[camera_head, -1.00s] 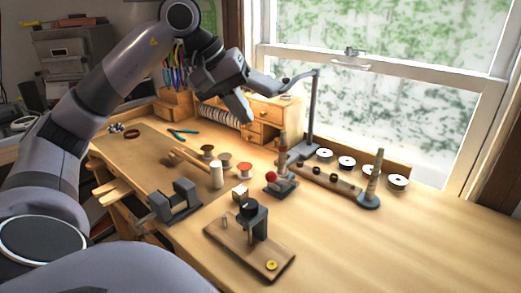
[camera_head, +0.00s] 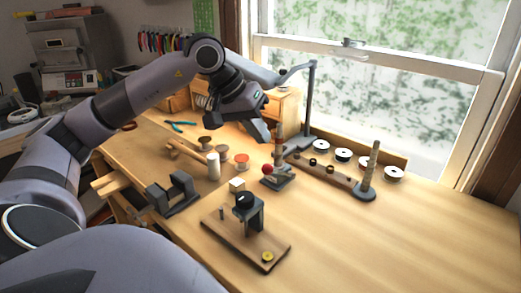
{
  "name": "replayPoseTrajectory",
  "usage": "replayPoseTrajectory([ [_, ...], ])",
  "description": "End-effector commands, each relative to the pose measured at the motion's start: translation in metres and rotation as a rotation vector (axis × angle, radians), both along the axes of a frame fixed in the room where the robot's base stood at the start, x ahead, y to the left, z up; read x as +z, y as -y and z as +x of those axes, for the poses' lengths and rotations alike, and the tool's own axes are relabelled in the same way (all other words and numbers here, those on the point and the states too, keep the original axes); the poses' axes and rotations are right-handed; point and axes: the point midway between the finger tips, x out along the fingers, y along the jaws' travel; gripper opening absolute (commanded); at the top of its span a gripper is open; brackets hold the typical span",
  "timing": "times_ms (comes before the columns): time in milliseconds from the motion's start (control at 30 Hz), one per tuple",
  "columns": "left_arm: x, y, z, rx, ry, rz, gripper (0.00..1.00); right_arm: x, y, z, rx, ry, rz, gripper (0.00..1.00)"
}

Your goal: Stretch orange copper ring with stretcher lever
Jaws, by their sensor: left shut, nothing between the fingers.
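The stretcher (camera_head: 279,180) stands mid-bench, a small grey base with a banded upright post (camera_head: 280,147) and a lever ending in a red ball (camera_head: 267,169). The orange copper ring cannot be made out for certain; the post has reddish-brown bands, too small to tell apart from a ring. My left gripper (camera_head: 265,138) is shut and empty. In the picture its tips lie just left of the post's upper part and above the red ball; whether they touch the post I cannot tell. My right gripper is not in view.
A tapered mandrel (camera_head: 369,175) and white-topped spools (camera_head: 393,174) stand right of the stretcher. A grey lamp-like stand (camera_head: 310,105) rises behind it. The right bench is clear.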

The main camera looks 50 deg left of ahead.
Motion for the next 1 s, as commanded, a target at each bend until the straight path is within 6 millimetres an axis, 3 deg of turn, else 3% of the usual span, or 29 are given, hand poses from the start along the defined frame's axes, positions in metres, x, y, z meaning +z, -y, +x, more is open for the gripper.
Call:
replayPoseTrajectory([
  [400,-0.033,0.014,-0.01,0.001,-0.002,0.002,0.0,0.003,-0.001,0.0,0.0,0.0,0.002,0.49],
  [1000,-0.037,0.016,-0.011,0.001,0.004,0.0,0.0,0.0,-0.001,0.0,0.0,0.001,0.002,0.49],
])
